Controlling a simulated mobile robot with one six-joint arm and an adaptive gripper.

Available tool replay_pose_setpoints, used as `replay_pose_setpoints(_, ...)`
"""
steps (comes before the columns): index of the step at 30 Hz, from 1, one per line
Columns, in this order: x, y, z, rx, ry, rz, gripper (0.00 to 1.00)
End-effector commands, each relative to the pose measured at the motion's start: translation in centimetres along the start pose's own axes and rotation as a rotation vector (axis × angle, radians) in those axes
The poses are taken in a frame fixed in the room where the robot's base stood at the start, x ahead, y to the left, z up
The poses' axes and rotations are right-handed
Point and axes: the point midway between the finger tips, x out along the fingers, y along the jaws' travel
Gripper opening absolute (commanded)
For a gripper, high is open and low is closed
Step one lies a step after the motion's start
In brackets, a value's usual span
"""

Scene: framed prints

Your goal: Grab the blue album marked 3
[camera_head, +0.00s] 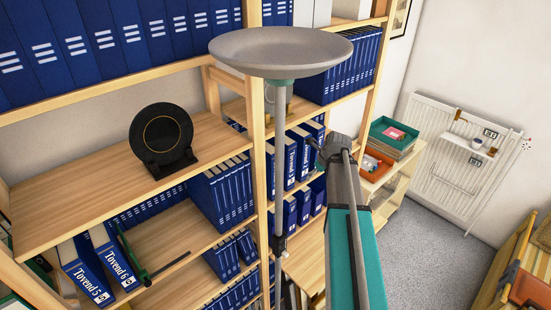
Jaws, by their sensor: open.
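Blue albums with white lettering stand on the wooden shelves. In the middle bay, one album (290,160) and another (304,154) show white spine text, apparently ending in 1 and 2. A further blue album (316,132) stands just behind them, partly hidden by my gripper, and I cannot read its number. No spine clearly shows a 3. My gripper (324,149) is open and seems empty, in front of this row at its right end. I cannot tell whether it touches an album.
Albums marked 5 (86,272) and 6 (114,262) stand lower left beside a green-handled tool (140,268). A black round stand (161,140) sits on the left shelf. A grey dish (280,48) blocks the upper middle. Trays (393,138) stand right; the carpet (432,245) is clear.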

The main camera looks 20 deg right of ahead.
Motion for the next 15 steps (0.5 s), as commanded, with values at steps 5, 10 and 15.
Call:
replay_pose_setpoints(5, 0.7, -0.3, 1.6, 0.001, 0.000, -0.001, 1.00)
replay_pose_setpoints(10, 1.6, -0.4, 3.8, 0.001, 0.001, -0.001, 1.00)
replay_pose_setpoints(15, 2.4, -0.3, 5.7, 0.002, 0.001, -0.001, 1.00)
